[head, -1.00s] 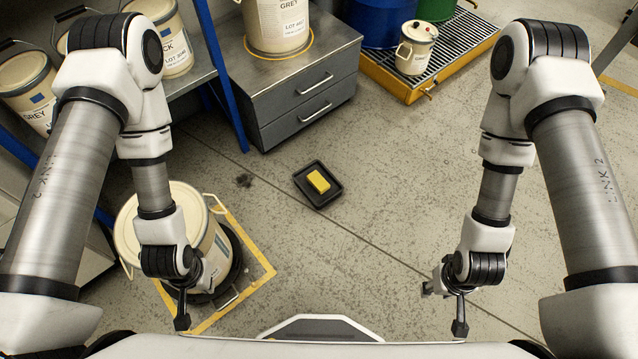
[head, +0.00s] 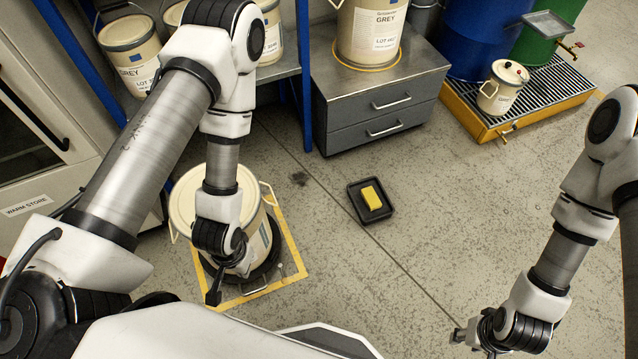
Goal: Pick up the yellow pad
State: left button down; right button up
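The yellow pad (head: 372,197) is a small block lying in a shallow black tray (head: 360,212) on the concrete floor, right of the middle of the head view. My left gripper (head: 214,292) hangs in front of a cream bucket, to the left of the pad and well apart from it. Its fingers show edge-on, so its opening is unclear. My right gripper (head: 476,345) is at the lower right, well apart from the pad and the tray. Its fingers are small and partly cut by the frame edge. Neither gripper touches the pad.
The cream bucket (head: 187,200) stands on a dark round base inside a yellow floor square (head: 300,262). A grey drawer cabinet (head: 350,130) carries a large tin (head: 370,25). A yellow grated pallet (head: 470,118) holds drums and a small cream can (head: 495,92). Floor around the tray is clear.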

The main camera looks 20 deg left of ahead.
aim_at(368, 194)
jog(key=i+l+u, duration=0.25)
jog(key=i+l, duration=0.9)
